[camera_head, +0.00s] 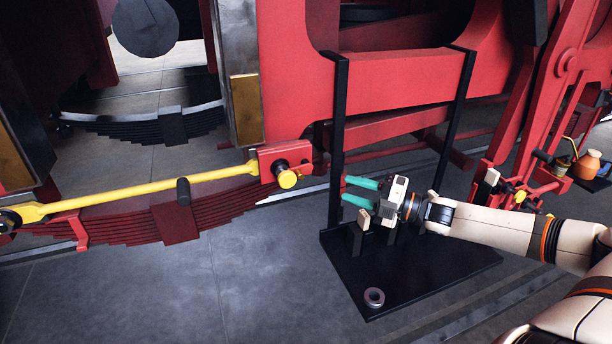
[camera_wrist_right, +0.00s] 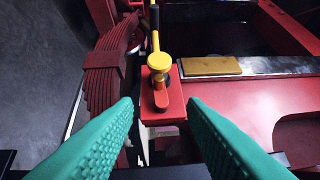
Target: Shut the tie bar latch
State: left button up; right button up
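The yellow tie bar (camera_head: 130,193) with a black handle (camera_head: 183,191) runs along the left side of the head view. Its right end meets a red bracket (camera_head: 270,160) with a yellow-tipped pin (camera_head: 288,179). In the right wrist view, the latch shows as a yellow knob (camera_wrist_right: 158,62) over a small red lever (camera_wrist_right: 162,98) on the red bracket (camera_wrist_right: 174,79). My right gripper (camera_head: 344,190) is open and empty, to the right of the bracket and apart from it, its teal fingers pointing toward it. My left gripper is not in view.
A black stand (camera_head: 340,130) surrounds my right gripper's area, with uprights and a base plate (camera_head: 430,270) holding a metal ring (camera_head: 374,297). A leaf spring (camera_head: 178,222) hangs below the bar. Red locomotive frame (camera_head: 390,85) stands behind. Open floor (camera_head: 250,270) lies front left.

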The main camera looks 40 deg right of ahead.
aim_at(302, 173)
jog(key=x, duration=1.1)
jog(key=shift+w+p, duration=0.35)
jog(key=shift+a+f, duration=0.1)
